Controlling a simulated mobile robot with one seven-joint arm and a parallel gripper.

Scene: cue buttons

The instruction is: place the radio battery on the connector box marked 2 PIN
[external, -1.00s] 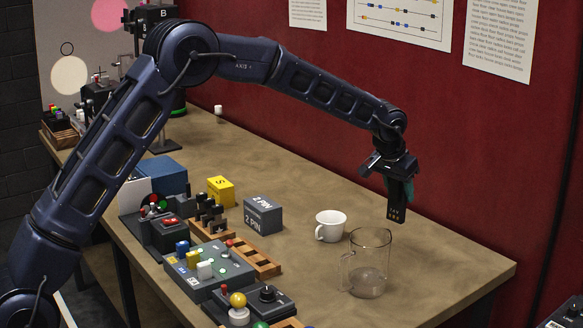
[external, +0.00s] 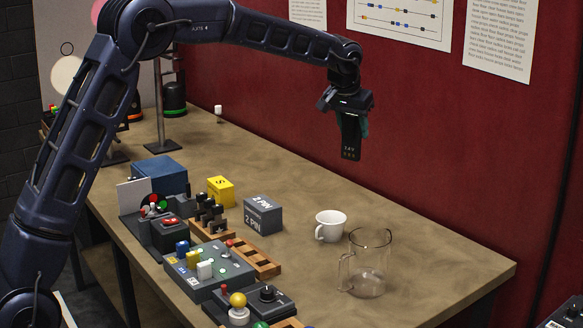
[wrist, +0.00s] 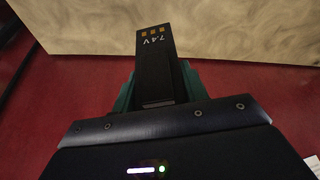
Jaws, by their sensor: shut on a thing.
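The radio battery (external: 350,140) is a dark slab with light markings at its lower end. My gripper (external: 347,112) is shut on it and holds it upright in the air, above the far right part of the table near the red wall. In the wrist view the battery (wrist: 156,55) shows gold contacts and "7.4V" between the greenish fingers (wrist: 160,85). The grey connector box marked 2 PIN (external: 263,215) stands on the table, below and to the left of the held battery. Its top and front labels are visible, and its top is bare.
A white cup (external: 330,226) and a clear glass jug (external: 368,268) stand right of the box. A yellow box (external: 220,191), a blue box (external: 160,174) and a button panel (external: 208,270) are to its left and front. The table behind the box is clear.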

